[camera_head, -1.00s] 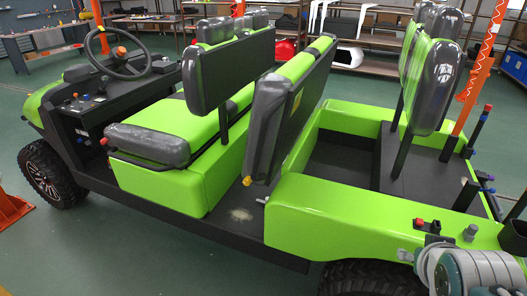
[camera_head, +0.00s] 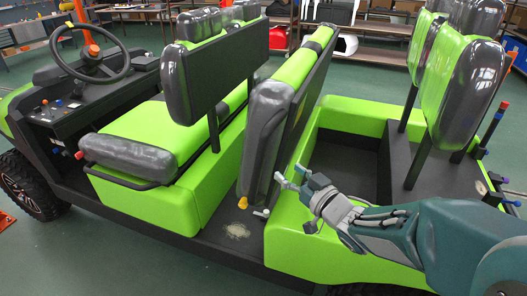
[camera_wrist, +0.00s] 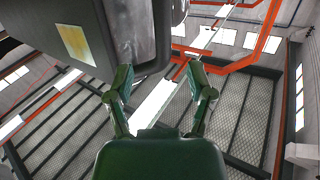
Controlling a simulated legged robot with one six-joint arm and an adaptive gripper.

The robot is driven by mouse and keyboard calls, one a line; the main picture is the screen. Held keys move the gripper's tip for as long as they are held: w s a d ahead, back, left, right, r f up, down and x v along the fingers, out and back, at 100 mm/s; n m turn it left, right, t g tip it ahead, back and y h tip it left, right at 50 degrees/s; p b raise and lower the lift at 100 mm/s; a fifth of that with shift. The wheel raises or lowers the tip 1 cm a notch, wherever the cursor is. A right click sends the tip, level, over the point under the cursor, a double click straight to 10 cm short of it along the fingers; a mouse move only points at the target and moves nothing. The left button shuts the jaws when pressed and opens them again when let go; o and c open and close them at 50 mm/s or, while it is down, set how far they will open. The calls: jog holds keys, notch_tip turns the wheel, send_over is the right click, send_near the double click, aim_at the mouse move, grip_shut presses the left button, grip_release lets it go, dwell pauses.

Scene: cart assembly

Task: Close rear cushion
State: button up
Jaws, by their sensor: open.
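The rear cushion (camera_head: 267,135) stands raised and tilted on the green cart, with a dark underside, green padding and grey ends. The open rear seat box (camera_head: 345,150) lies to its right. My gripper (camera_head: 292,177) is open and empty, over the green side of the box, just right of the cushion's lower grey end. In the wrist view, the cushion's dark underside (camera_wrist: 50,25) with a yellowish label and its grey end (camera_wrist: 133,30) fill the upper left. My gripper's spread fingers (camera_wrist: 160,66) are below it, with no contact visible.
The front seat (camera_head: 170,130) and its backrest (camera_head: 225,65) are left of the cushion. Rear backrests (camera_head: 465,85) rise on posts at right, beyond the box. A yellow knob (camera_head: 243,202) and a small lever (camera_head: 262,213) sit near the cushion's base.

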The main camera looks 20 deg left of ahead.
aim_at(263, 155)
jog(key=x, duration=0.9)
jog(key=shift+a+f, duration=0.1)
jog(key=shift+a, duration=0.4)
jog(key=shift+w+a, duration=0.25)
jog(key=shift+w, duration=0.2)
jog(key=shift+a, duration=0.15)
grip_shut()
